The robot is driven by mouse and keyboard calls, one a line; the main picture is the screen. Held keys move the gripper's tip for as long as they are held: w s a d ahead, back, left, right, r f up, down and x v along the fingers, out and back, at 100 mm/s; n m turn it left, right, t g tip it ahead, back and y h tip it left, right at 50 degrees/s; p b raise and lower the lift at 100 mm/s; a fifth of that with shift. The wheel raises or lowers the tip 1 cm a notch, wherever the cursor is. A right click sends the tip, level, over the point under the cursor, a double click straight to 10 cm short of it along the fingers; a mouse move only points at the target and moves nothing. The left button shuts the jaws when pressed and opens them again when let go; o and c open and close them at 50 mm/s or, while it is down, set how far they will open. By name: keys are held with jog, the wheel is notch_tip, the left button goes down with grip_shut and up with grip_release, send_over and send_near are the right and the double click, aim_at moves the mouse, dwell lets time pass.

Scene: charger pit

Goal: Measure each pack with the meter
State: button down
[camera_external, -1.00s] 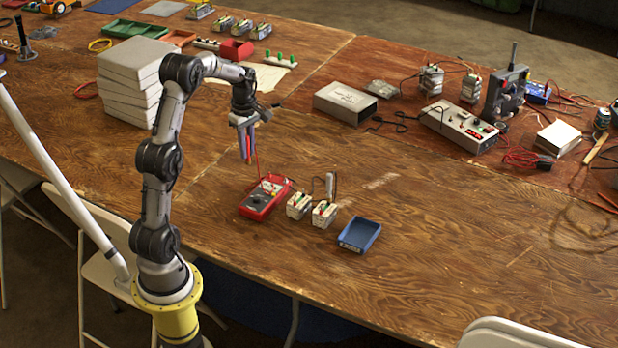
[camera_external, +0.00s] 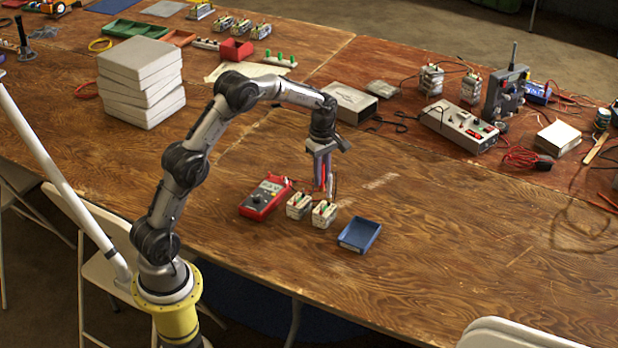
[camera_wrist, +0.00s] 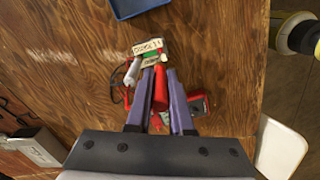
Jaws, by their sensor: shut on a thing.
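My gripper (camera_external: 324,188) is shut on a red probe (camera_wrist: 160,90), which points down between its purple fingers. The probe is just behind and above two small battery packs, a left pack (camera_external: 298,206) and a right pack (camera_external: 324,215). A pack with a paper label (camera_wrist: 149,47) shows ahead of the probe tip in the wrist view; I cannot tell whether the tip touches it. The red meter (camera_external: 264,197) lies left of the packs; it is mostly hidden behind my fingers in the wrist view.
A blue tray (camera_external: 370,229) sits right of the packs. A pale stack (camera_external: 140,85) stands at the back left. A power unit (camera_external: 460,124) and cables are at the back right. The table right of the tray is clear.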

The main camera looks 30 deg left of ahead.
aim_at(321, 188)
jog(key=shift+f, duration=2.4)
jog(key=shift+f, duration=0.95)
dwell(0.9)
jog(key=shift+c, duration=2)
grip_release()
jog(key=shift+r, duration=0.1)
jog(key=shift+r, duration=3.7)
jog(key=shift+a, duration=0.1)
